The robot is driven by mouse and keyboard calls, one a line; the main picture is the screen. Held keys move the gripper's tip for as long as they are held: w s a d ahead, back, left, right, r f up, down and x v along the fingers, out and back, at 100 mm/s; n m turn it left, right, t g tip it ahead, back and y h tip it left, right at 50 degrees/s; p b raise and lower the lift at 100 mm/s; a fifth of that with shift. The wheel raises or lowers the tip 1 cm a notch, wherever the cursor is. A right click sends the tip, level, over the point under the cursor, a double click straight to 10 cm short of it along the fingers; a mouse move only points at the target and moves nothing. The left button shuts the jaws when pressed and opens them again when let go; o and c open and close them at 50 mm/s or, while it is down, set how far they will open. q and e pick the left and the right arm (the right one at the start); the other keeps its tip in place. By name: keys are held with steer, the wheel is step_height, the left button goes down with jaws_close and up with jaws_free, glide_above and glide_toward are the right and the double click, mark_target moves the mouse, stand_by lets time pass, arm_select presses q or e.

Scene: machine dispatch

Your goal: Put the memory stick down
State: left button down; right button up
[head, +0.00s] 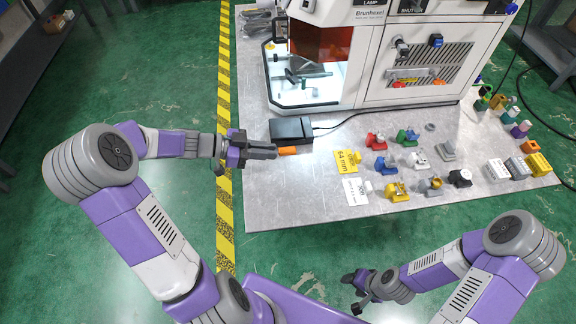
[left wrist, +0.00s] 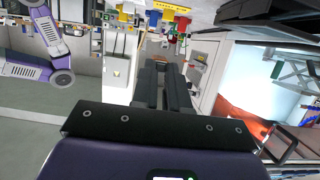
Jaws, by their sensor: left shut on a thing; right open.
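The orange memory stick (head: 287,150) is at the fingertips of my left gripper (head: 272,150), just in front of the black box with a cable (head: 291,129). My left gripper is shut on the stick, which points to the right. Whether the stick touches the table or hangs above it I cannot tell. In the left wrist view the dark fingers of my left gripper (left wrist: 163,88) show, but I cannot make out the stick there. My right gripper (head: 354,291) is open and empty, off the front of the table.
The grey metal table (head: 290,205) has bare room at its front left. A large machine (head: 425,60) stands at the back.

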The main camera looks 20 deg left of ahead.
arm_select(q)
steer(key=b, duration=0.1)
glide_above(268, 176)
step_height(268, 176, down, 6)
steer(key=shift+r, duration=0.2)
steer(key=shift+f+b, duration=0.65)
steer(key=shift+f, duration=1.4)
